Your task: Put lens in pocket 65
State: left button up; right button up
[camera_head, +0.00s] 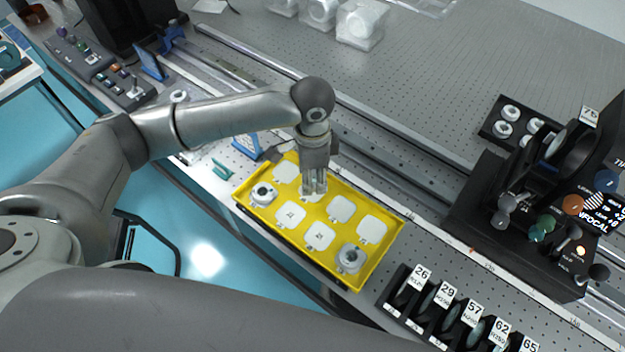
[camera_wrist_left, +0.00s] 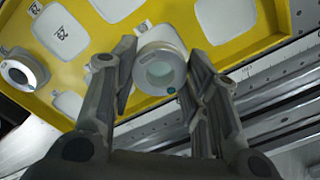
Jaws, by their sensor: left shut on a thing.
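My left gripper (camera_head: 314,188) points down over the back middle of the yellow tray (camera_head: 385,263). In the left wrist view, the left gripper (camera_wrist_left: 158,80) is shut on a lens (camera_wrist_left: 158,70), a pale round mount with clear glass and a small green dot. In the head view the fingers mostly hide this lens. Whether it touches the tray I cannot tell. The black rack of numbered pockets stands at the bottom right; the label of pocket 65 (camera_head: 530,345) is at its right end, and the pocket itself is cut off by the frame edge. My right gripper is not in view.
Two other round mounts sit in the tray, one at the left corner (camera_head: 263,194) and one at the front right (camera_head: 351,259). A black device with knobs (camera_head: 520,225) stands right of the tray. Metal rails run behind the tray.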

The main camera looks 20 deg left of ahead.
aim_at(313, 178)
pick_arm(q)
jog(key=shift+f+p, duration=0.3)
jog(key=shift+f, duration=1.3)
jog(key=shift+f, duration=0.1)
jog(key=o, duration=0.7)
jog(key=shift+o, duration=0.2)
notch_tip(313, 178, up, 12)
jog(key=shift+b, duration=0.4)
